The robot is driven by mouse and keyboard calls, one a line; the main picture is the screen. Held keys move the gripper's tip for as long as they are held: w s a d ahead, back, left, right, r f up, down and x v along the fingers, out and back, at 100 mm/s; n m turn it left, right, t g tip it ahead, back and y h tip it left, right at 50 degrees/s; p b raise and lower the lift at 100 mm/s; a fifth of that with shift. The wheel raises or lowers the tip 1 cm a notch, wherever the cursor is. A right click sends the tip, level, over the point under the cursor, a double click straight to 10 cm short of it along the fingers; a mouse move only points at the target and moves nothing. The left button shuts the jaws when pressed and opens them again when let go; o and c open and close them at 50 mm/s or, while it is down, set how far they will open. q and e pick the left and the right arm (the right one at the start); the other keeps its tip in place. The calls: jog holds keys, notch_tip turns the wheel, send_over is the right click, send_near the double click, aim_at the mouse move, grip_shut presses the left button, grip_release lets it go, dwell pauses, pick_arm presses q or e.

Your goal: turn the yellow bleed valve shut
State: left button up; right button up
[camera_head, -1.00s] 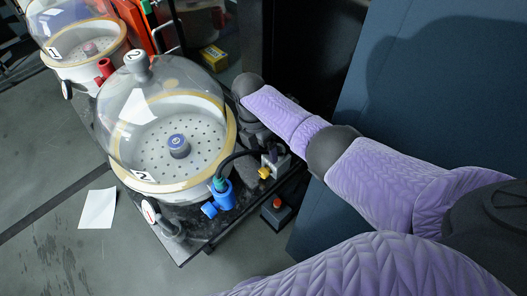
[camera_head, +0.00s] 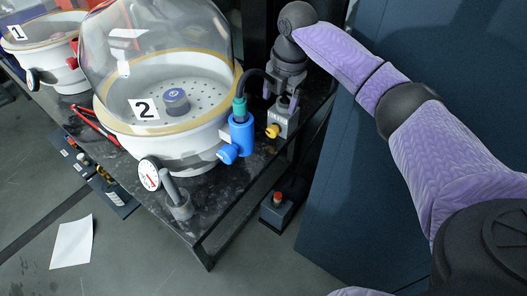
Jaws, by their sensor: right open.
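The yellow bleed valve (camera_head: 272,131) is a small knob on the front of a grey metal block (camera_head: 285,118), right of chamber 2. My right gripper (camera_head: 282,97) points down just above and behind the knob, with its dark fingers spread at the top of the block. It holds nothing that I can see. Whether the fingers touch the block I cannot tell. My left gripper is not in view.
Chamber 2 (camera_head: 165,140) has a clear dome. A blue valve (camera_head: 239,136) with a black hose stands between it and the block. A gauge (camera_head: 149,174) and a grey post (camera_head: 178,196) are at the bench front. A red-button box (camera_head: 276,212) sits below.

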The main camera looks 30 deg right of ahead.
aim_at(274, 127)
jog(key=f+b, duration=0.1)
jog(key=f, duration=0.2)
jog(key=f+b, duration=0.2)
jog(key=f, duration=0.1)
jog(key=w+f+b, duration=0.1)
jog(key=f, duration=0.2)
jog(key=shift+w+a+f, duration=0.1)
jog(key=shift+f, duration=0.05)
jog(key=shift+w+f+b, duration=0.1)
jog(key=shift+f+b, duration=0.2)
jog(key=shift+b, duration=0.05)
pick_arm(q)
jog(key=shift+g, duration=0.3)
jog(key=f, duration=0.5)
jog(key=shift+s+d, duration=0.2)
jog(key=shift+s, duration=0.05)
pick_arm(e)
grip_shut()
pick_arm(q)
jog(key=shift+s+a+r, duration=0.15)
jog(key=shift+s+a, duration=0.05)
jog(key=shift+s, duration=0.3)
pick_arm(e)
jog(key=shift+r, duration=0.1)
